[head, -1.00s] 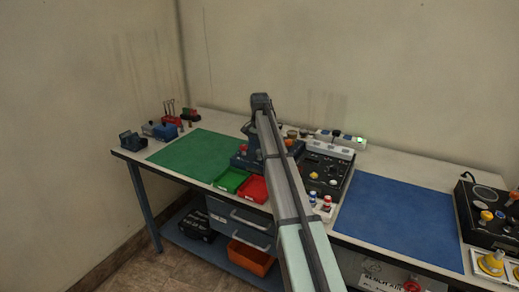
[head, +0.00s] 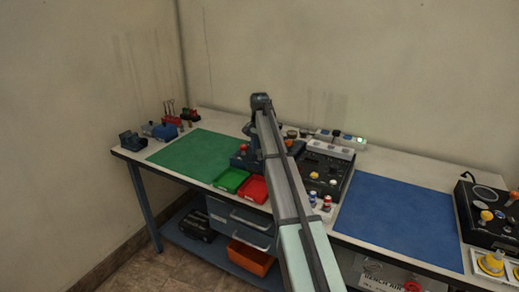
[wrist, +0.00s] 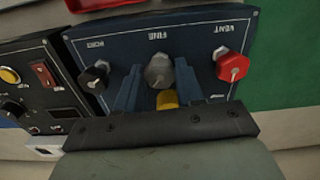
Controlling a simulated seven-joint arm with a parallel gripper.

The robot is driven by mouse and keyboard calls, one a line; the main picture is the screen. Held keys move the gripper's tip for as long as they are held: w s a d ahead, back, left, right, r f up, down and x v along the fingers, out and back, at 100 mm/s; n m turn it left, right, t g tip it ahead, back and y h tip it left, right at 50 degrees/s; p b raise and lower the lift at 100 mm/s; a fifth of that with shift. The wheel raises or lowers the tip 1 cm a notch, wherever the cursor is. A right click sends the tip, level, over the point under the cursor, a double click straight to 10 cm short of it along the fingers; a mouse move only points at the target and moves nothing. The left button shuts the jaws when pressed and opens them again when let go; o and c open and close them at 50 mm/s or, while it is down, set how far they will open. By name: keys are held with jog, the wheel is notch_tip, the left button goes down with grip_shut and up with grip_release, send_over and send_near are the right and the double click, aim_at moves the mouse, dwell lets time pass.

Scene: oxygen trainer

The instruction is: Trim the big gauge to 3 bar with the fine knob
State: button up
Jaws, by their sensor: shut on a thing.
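The dark blue panel (wrist: 205,35) fills the upper middle of the wrist view, its lettering upside down. It carries a grey knob (wrist: 158,72) marked FINE, a red knob (wrist: 232,66) marked VENT at right, and a black knob (wrist: 95,76) at left with a label I cannot read surely. My gripper (wrist: 158,82) has its two blue fingers on either side of the grey fine knob, shut on it. A yellow part (wrist: 167,98) shows between the fingers. The big gauge's face and needle are not visible; in the head view my arm covers much of the blue unit (head: 240,161).
A black control box (wrist: 35,85) with switches stands left of the panel in the wrist view. In the head view, green (head: 231,179) and red (head: 253,189) trays lie in front of the blue unit. The green mat (head: 190,155) and blue mat (head: 395,215) are clear.

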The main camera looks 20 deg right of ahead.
aim_at(260, 151)
jog(key=shift+n, duration=2.4)
jog(key=o, duration=1)
jog(key=shift+o, duration=0.2)
jog(key=shift+r, duration=0.1)
notch_tip(260, 151, up, 14)
